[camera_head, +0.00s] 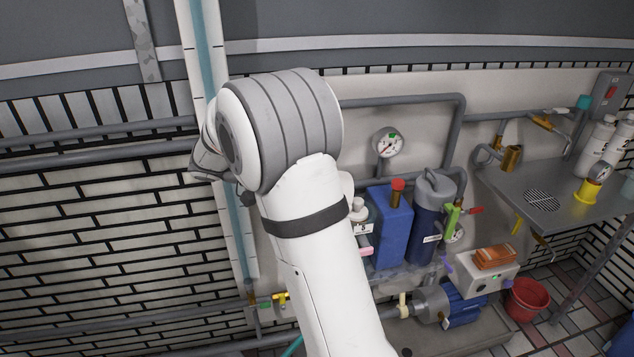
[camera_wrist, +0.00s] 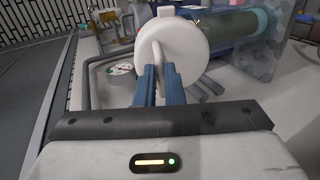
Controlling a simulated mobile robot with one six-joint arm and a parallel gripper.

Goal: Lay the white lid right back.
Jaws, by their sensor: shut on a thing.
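The white lid (camera_wrist: 186,40) is a round disc in the wrist view, with a tab at its top and a thin upright handle on its face. It faces my camera. My gripper (camera_wrist: 161,70) has its two blue-grey fingers closed around the lower part of that handle. What the lid is hinged to is hidden behind the lid and fingers. In the head view my own arm covers the gripper, and I cannot make out the lid for certain.
A teal see-through cylinder (camera_wrist: 243,24) lies behind the lid at the right. A pressure gauge (camera_head: 388,143), a blue canister (camera_head: 388,232) and a dark filter housing (camera_head: 428,220) stand right of my arm. A grey pipe (camera_wrist: 88,88) runs at the wrist view's left.

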